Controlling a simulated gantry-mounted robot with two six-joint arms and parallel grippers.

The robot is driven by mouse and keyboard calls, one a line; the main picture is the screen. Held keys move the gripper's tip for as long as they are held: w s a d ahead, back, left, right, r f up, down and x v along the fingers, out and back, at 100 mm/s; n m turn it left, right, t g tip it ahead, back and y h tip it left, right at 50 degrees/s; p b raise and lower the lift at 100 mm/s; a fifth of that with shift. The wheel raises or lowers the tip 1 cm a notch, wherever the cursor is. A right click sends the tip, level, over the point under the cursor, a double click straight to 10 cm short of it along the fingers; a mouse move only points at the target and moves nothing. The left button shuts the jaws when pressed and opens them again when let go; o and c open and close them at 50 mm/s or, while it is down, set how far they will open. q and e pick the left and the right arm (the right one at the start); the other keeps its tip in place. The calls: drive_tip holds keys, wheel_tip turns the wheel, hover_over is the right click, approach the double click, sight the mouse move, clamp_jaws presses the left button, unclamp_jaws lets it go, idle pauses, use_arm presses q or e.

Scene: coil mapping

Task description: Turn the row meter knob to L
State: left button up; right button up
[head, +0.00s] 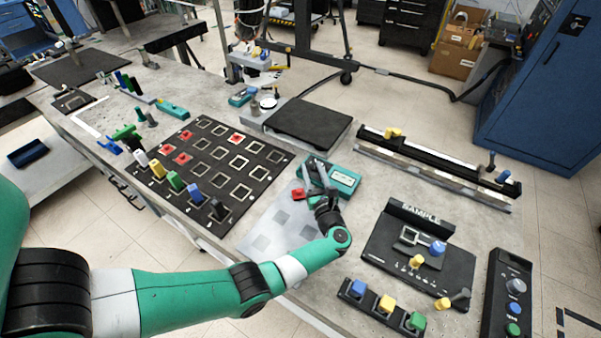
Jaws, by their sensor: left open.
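A teal meter (343,178) with a small display lies on the table near the middle of the head view. My left gripper (319,178) is open over the meter's left part, with its fingers reaching across the case. The fingers and wrist cover part of the meter. I cannot make out its knob or the letter it points to. I cannot tell whether the fingers touch the meter. My right gripper is not in view.
A red block (299,194) lies just left of the gripper on a light grey sheet (275,236). A black grid board (215,160) with colored pegs is to the left. A dark flat plate (308,125) is behind the meter. A sample fixture (385,240) stands at the right.

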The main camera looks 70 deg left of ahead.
use_arm(q)
drive_tip(key=m+t+b, duration=0.1)
drive_tip(key=t+b, duration=0.1)
drive_tip(key=b, duration=0.1)
approach(317, 174)
drive_tip(key=r, duration=0.3)
drive_tip(key=shift+s+d+h, duration=0.25)
drive_tip(key=shift+h, duration=0.15)
drive_tip(key=shift+d+r+p, duration=0.15)
drive_tip(key=shift+p, duration=0.15)
drive_tip(key=shift+w, duration=0.1)
drive_tip(key=b+x, duration=0.3)
drive_tip(key=x, duration=0.8)
drive_tip(key=shift+b, duration=0.35)
drive_tip(key=shift+w+a+r, duration=0.1)
drive_tip(key=shift+a, duration=0.35)
clamp_jaws()
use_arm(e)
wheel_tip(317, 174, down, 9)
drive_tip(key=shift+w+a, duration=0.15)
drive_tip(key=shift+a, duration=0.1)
